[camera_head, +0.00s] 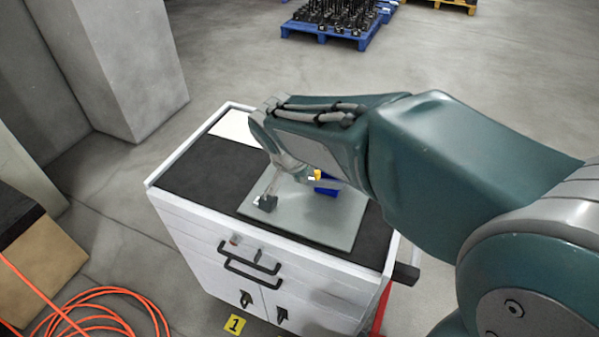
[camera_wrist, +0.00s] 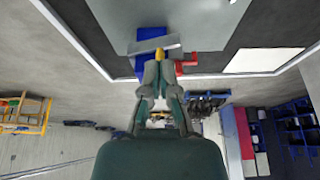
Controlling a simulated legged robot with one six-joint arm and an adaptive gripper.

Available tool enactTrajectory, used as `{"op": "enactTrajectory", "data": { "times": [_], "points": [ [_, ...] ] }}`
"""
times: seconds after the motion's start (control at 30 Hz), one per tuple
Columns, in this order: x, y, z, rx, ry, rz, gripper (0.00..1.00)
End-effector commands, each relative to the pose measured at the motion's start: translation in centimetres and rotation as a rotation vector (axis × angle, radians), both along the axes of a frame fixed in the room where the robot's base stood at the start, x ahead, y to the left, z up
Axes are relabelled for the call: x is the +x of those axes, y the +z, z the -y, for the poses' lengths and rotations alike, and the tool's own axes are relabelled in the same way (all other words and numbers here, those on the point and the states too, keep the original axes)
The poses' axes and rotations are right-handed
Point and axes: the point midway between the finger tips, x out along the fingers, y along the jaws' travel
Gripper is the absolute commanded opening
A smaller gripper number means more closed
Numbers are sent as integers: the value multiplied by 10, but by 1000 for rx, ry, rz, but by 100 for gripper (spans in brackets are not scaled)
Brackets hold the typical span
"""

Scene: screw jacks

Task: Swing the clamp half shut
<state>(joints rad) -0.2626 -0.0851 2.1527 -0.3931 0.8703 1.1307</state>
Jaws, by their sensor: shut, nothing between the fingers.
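The clamp shows in the wrist view as a blue block (camera_wrist: 151,36) on the grey plate (camera_wrist: 205,22). A light grey bar (camera_wrist: 152,45) crosses it, with a small yellow part (camera_wrist: 159,53) and a red handle-like part (camera_wrist: 187,67) beside it. My gripper (camera_wrist: 160,69) is shut and empty, its tips close to the yellow part; I cannot tell whether they touch. In the head view the blue block (camera_head: 328,187) and yellow part (camera_head: 317,174) show just below my arm, which hides the rest of the clamp and much of my gripper.
The plate lies on the black top of a white drawer cabinet (camera_head: 195,240). A small dark block (camera_head: 267,203) stands on the plate's left part. An orange hose (camera_head: 90,310) lies on the floor at the lower left. A loaded blue pallet (camera_head: 328,33) stands far back.

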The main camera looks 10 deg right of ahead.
Motion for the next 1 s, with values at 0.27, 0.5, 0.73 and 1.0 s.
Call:
{"op": "enactTrajectory", "data": {
  "times": [0.27,0.5,0.73,1.0],
  "points": [
    [15,-51,13,-1,-3,-7,0],
    [37,-74,29,1,-5,-1,0],
    [54,-73,41,0,-3,-1,0],
    [55,-73,42,0,-1,-1,0]
  ]
}}
